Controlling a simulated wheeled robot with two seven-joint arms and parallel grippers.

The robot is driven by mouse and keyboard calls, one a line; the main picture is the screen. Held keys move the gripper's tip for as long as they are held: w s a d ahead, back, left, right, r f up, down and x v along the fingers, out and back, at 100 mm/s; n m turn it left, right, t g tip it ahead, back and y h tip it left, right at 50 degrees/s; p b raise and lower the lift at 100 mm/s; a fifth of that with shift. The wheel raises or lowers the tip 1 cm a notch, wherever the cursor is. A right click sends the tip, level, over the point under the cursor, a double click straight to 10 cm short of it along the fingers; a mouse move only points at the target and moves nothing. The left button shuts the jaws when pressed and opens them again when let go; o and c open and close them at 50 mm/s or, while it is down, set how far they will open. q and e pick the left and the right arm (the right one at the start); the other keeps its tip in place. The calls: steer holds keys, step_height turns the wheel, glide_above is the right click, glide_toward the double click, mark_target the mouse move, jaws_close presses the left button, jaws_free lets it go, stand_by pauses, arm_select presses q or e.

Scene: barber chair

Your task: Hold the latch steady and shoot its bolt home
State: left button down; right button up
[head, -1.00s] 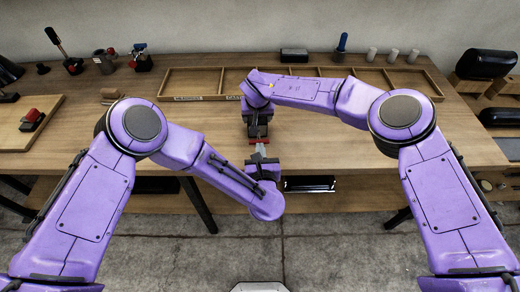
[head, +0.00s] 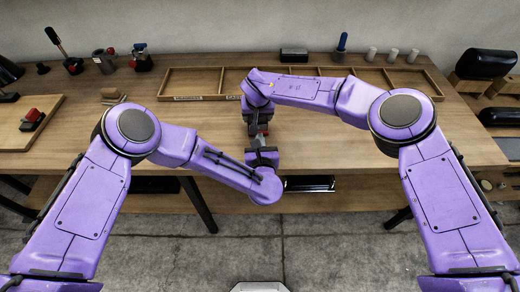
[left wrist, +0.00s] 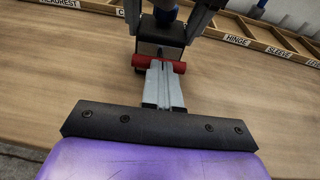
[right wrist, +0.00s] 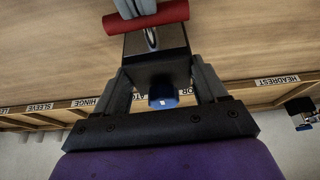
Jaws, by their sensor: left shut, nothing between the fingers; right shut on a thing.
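The latch has a dark block body (right wrist: 155,62), a red bar (right wrist: 147,17) on a short metal rod, and a blue knob (right wrist: 163,96). My right gripper (right wrist: 160,78) is shut on the body, a finger on each side, holding it over the table. The body (left wrist: 160,47) and red bar (left wrist: 158,66) also show in the left wrist view. My left gripper (left wrist: 163,70) is shut and empty, its fingertips at the red bar, seemingly against it. In the head view, my left gripper (head: 262,140) faces the right one (head: 254,120); the latch is mostly hidden between them.
A wooden tray (head: 222,98) with labelled compartments lies along the back of the table (head: 350,145). Clamps and small tools (head: 103,62) stand at the back left. A board with a red-topped block (head: 32,120) lies at the left. Dark cushions (head: 487,65) sit at the right.

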arm_select(q)
steer(key=v, duration=1.4)
arm_select(e)
steer(key=shift+s, duration=0.15)
